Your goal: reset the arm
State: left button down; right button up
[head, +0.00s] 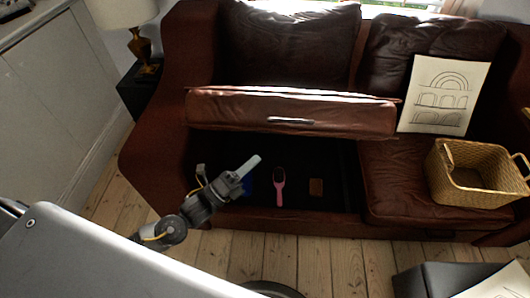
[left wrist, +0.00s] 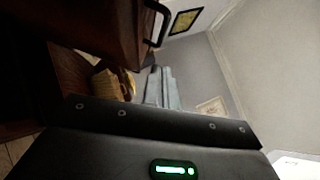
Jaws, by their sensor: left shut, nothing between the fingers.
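My left gripper (head: 246,169) is shut and empty. It is in front of the left part of the brown leather sofa (head: 145,150), over the opened storage space under the left seat in the head view. In the left wrist view its grey fingers (left wrist: 164,88) show near the middle. The left seat cushion (head: 290,112) is tilted up, with a handle (head: 290,121) on its front; a dark handle (left wrist: 157,22) also shows at the top of the left wrist view. My right gripper is not in view.
A pink hairbrush (head: 279,186), a small brown item (head: 316,187) and a partly hidden blue item (head: 249,186) lie in the storage space. A wicker basket (head: 480,165) and an arch drawing (head: 444,95) are on the right seat. A lamp (head: 146,45) stands at the left.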

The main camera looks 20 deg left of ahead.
pick_arm(q)
jog(key=shift+v, duration=1.6)
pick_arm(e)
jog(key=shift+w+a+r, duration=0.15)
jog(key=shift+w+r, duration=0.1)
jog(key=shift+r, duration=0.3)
